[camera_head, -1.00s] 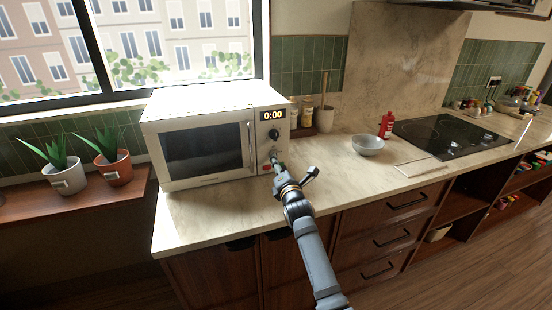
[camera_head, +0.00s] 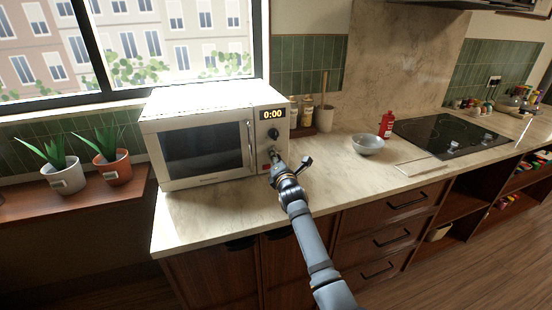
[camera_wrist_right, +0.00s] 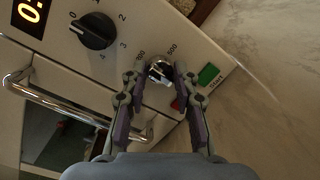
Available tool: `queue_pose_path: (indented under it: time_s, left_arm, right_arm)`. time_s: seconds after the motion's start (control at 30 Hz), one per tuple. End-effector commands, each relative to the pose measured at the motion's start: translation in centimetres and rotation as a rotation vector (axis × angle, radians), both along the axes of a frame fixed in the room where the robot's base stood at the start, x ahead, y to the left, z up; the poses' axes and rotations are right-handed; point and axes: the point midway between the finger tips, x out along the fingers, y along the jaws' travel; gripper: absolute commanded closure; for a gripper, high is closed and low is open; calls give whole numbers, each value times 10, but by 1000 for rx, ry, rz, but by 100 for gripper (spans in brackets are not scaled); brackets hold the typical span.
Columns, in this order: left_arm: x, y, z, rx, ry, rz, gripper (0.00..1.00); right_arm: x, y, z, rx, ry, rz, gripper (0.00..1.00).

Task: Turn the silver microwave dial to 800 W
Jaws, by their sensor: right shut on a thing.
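The white microwave (camera_head: 198,184) stands on the counter, its display (camera_head: 272,115) reading 0:00. My right gripper (camera_wrist_right: 158,74) is shut on the silver dial, one finger on each side. In the head view the right gripper (camera_head: 274,160) covers the dial. A black dial (camera_wrist_right: 93,30) with marks 0 to 4 sits higher on the panel. My left gripper is not in view.
A green START button (camera_wrist_right: 208,74) and a red button (camera_wrist_right: 178,103) lie close to my fingers. The microwave's handle (camera_head: 251,146) is left of the panel. A grey bowl (camera_head: 368,146) and red bottle (camera_head: 386,125) stand on the counter to the right.

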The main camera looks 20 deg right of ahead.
Motion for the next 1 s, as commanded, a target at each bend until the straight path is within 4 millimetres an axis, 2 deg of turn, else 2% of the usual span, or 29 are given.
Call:
queue_pose_path:
  time_s: [0.27,0.47,1.0]
  left_arm:
    - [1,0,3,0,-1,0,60]
    - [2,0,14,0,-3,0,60]
    - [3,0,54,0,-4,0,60]
  right_arm:
    - [0,0,2,25,-1,0,100]
    - [0,0,4,121,4,0,100]
    - [0,-1,7,612,19,0,100]
